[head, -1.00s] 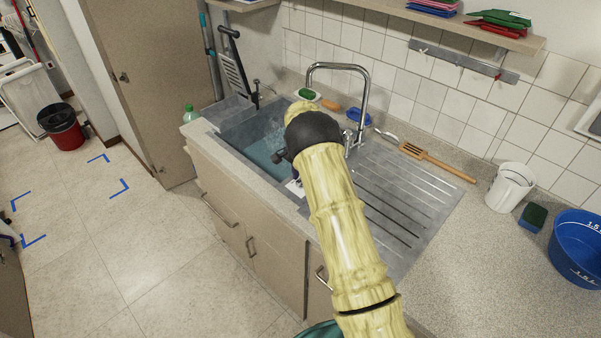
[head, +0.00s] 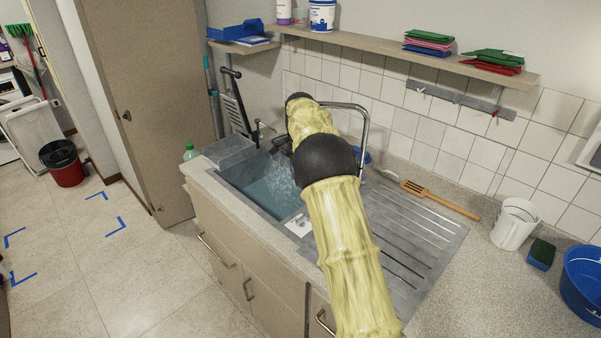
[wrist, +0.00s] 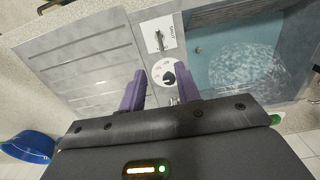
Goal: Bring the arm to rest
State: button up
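My gripper (wrist: 161,90) shows in the wrist view with its two purple fingers apart and nothing held between them. Below it is the strip of the sink unit with a round dial with a dark knob (wrist: 168,78) and a small lever plate (wrist: 158,42). How high the gripper is above them I cannot tell. In the head view my yellowish arm (head: 345,240) reaches over the sink and its drainer, and the gripper is hidden behind it.
The sink basin (head: 236,187) holds water. The tap (head: 363,125) stands close behind my arm. A wooden spatula (head: 440,200), a white jug (head: 514,223), a sponge (head: 541,254) and a blue tub (head: 583,275) lie to the right. A shelf (head: 400,55) runs above. The floor at left is open.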

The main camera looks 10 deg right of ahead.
jog(key=shift+r, duration=0.6)
jog(key=s+f+n+t, duration=0.1)
jog(key=s+n, duration=0.4)
jog(key=s, duration=1.2)
jog(key=s+f+n+t, duration=0.1)
jog(key=s+f+n, duration=0.2)
jog(key=s, duration=1.4)
jog(key=n, duration=0.3)
jog(key=shift+a+t, duration=0.15)
jog(key=shift+t, duration=0.15)
